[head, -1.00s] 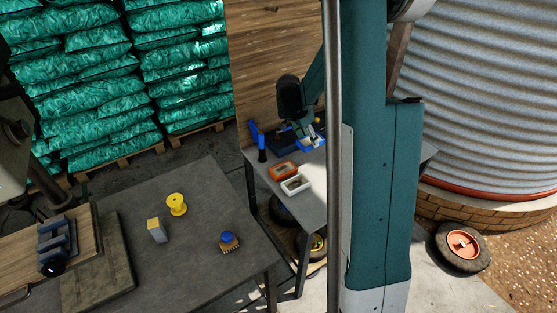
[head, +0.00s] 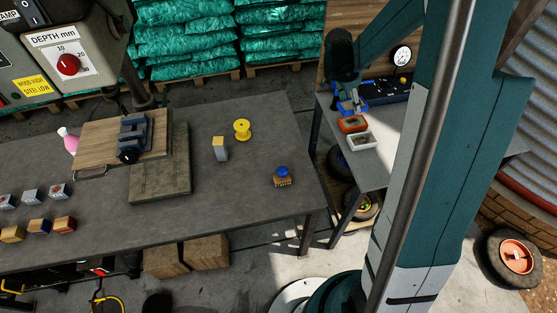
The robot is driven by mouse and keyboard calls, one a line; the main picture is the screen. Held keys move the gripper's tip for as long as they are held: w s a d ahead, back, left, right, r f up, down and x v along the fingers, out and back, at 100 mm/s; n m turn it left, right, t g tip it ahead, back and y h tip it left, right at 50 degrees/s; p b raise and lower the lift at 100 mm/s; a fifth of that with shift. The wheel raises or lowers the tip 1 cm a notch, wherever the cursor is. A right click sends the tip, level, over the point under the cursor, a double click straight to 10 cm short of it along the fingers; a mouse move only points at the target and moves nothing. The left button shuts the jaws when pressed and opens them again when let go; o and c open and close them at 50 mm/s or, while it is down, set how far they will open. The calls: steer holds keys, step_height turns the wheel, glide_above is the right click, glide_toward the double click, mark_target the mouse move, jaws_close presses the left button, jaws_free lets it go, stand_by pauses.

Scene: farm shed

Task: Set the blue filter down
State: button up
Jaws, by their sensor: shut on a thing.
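My gripper (head: 352,102) is at the far end of the side table (head: 378,172), pointing down with its jaws closed. A small blue thing, which I take to be the blue filter (head: 353,112), shows at its fingertips, just behind an orange tray. It is small and partly covered by the jaws, so I cannot tell whether it touches the tabletop. An orange tray (head: 351,124) and a white tray (head: 361,142) stand in front of the gripper on the same table. My arm hides part of the table's right side.
A dark tray or mat (head: 390,90) and a round gauge (head: 401,56) are behind the gripper. The large workbench (head: 255,215) holds a yellow spool (head: 242,130), a yellow-topped block (head: 220,149) and a blue-knobbed brush (head: 282,175). Bare tabletop lies in front of the white tray.

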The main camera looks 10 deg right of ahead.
steer(key=s+a+f+n, duration=0.1)
steer(key=s+a, duration=0.1)
steer(key=a, duration=0.8)
steer(key=s+a+f+n+b, duration=0.1)
steer(key=s+a, duration=0.2)
steer(key=a, duration=0.8)
steer(key=s+a+f+n+t+b, duration=0.1)
steer(key=s+a+f, duration=0.1)
steer(key=a, duration=0.9)
steer(key=shift+s, duration=0.45)
steer(key=shift+a, duration=0.1)
steer(key=shift+f, duration=0.1)
steer(key=shift+f+b, duration=0.85)
steer(key=shift+f, duration=2.2)
steer(key=shift+f+b, duration=0.45)
steer(key=shift+f, duration=1.4)
steer(key=shift+f, duration=0.1)
